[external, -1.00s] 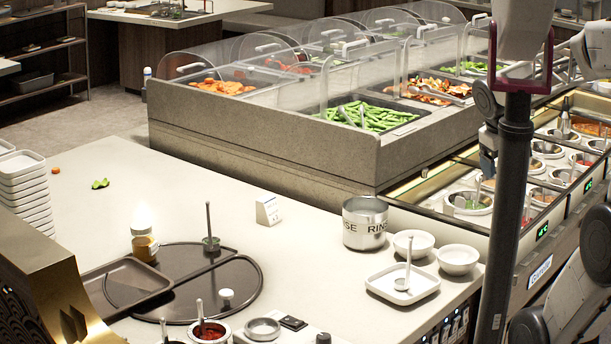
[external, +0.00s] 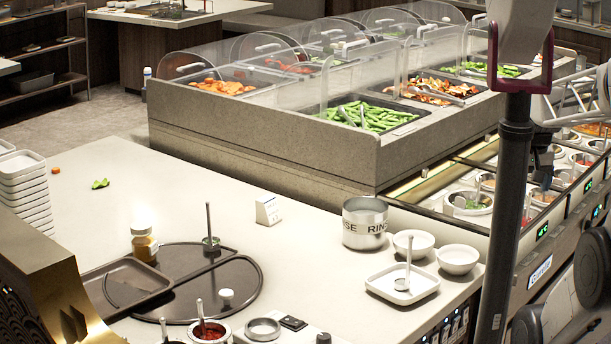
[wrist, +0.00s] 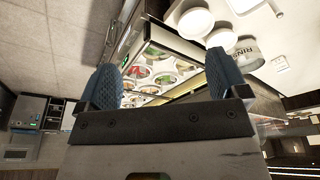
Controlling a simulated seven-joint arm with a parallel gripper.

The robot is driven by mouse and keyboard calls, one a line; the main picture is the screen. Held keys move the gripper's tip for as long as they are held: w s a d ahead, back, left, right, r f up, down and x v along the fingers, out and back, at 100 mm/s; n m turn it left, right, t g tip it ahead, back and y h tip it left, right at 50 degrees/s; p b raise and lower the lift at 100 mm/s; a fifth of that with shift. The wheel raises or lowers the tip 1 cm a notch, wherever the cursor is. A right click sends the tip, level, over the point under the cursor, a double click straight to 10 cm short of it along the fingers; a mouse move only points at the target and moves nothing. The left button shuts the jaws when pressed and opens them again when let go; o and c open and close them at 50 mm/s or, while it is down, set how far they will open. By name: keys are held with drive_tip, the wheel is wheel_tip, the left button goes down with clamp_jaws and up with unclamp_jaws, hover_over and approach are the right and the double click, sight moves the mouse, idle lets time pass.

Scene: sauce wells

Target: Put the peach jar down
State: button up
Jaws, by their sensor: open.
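A small jar with amber contents and a pale label (external: 145,246) stands upright on the pale counter, at the back edge of the round dark tray (external: 240,289); its top looks bright white. It appears to be the peach jar, though its label is too small to read. My gripper (wrist: 162,62) is open, with nothing between its two blue fingers in the wrist view. In the external view my gripper (external: 543,166) is at the far right over the sauce wells, partly hidden by a dark pole, far from the jar.
Sauce wells (external: 470,203) line the right side. A steel RINSE pot (external: 365,225), white bowls (external: 458,259) and a square white dish (external: 385,286) with a ladle stand at the counter's right. Stacked plates (external: 25,190) stand left. The counter's middle is clear.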

drive_tip(key=w+a+r+m+g+y, duration=0.1)
drive_tip(key=w+a+r+m, duration=0.2)
drive_tip(key=w+a, duration=0.9)
drive_tip(key=w+a+r+m+y, duration=0.1)
drive_tip(key=w+a+r+m, duration=0.15)
drive_tip(key=w+a, duration=0.95)
drive_tip(key=w+a+f+m, duration=0.1)
drive_tip(key=w+a, duration=0.7)
drive_tip(key=a, duration=0.2)
drive_tip(key=w+a+f+m+g+y, duration=0.1)
drive_tip(key=w+a+f, duration=0.1)
drive_tip(key=a, duration=0.6)
drive_tip(key=w+a+f+m, duration=0.1)
drive_tip(key=a+f, duration=0.2)
drive_tip(key=a, duration=0.5)
drive_tip(key=w+a+f+m+g+y, duration=0.1)
drive_tip(key=w+a+f+m, duration=0.1)
drive_tip(key=a, duration=0.6)
drive_tip(key=s+a+f+m, duration=0.1)
drive_tip(key=a+f, duration=0.3)
drive_tip(key=a, duration=0.4)
drive_tip(key=s+a+f+m+g, duration=0.1)
drive_tip(key=a+f, duration=0.3)
drive_tip(key=a, duration=0.5)
drive_tip(key=s+a+f+m, duration=0.1)
drive_tip(key=a+f, duration=0.3)
drive_tip(key=a, duration=0.4)
drive_tip(key=shift+s+a+f, duration=0.3)
drive_tip(key=shift+s+f, duration=0.1)
drive_tip(key=shift+s, duration=0.05)
